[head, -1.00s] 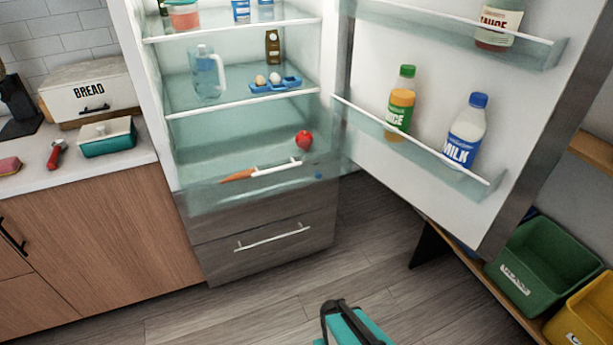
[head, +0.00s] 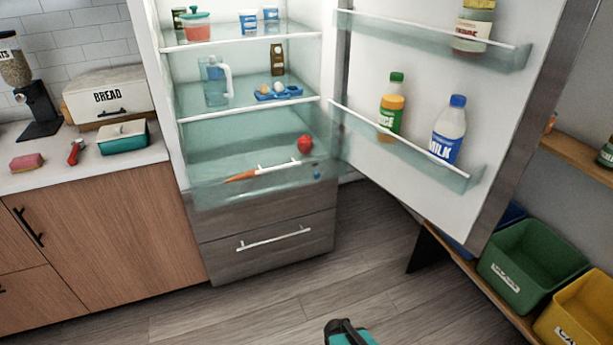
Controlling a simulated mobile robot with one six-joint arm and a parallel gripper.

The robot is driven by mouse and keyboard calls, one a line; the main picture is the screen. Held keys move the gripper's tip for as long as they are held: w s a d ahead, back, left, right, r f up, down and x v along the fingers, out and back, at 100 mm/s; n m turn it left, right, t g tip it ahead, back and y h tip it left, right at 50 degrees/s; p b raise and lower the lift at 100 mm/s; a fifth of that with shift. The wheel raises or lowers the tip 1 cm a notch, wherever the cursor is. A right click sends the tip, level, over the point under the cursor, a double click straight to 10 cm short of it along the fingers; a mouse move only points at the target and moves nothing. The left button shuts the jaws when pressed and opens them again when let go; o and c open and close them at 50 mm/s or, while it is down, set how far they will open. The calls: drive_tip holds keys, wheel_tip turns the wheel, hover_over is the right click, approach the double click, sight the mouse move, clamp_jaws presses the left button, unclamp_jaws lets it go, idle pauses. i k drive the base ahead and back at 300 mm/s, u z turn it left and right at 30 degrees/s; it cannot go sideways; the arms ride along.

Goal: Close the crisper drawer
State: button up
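The crisper drawer (head: 215,196) is the clear glassy drawer at the bottom of the open fridge's interior. It stands pulled out past the shelves above it, with a white bar handle (head: 278,166) along its front. A red apple or tomato (head: 305,145) and a carrot (head: 240,176) show in or behind it, and a small blue item (head: 316,175) shows near its right end. My gripper (head: 345,326) is teal and black at the bottom edge, well short of the drawer. Its fingers are not clear enough to tell open from shut.
The fridge door (head: 400,60) stands wide open to the right, with a juice bottle (head: 391,104) and milk bottle (head: 448,130) on its shelf. Bins, including a green one (head: 530,265), line the right. A wooden cabinet (head: 110,240) stands left. The floor ahead is clear.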

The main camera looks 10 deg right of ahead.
sight(190, 171)
drive_tip(key=z, duration=0.05)
drive_tip(key=k, duration=0.4)
drive_tip(key=u, duration=0.35)
drive_tip(key=i, duration=0.9)
drive_tip(key=u, duration=0.95)
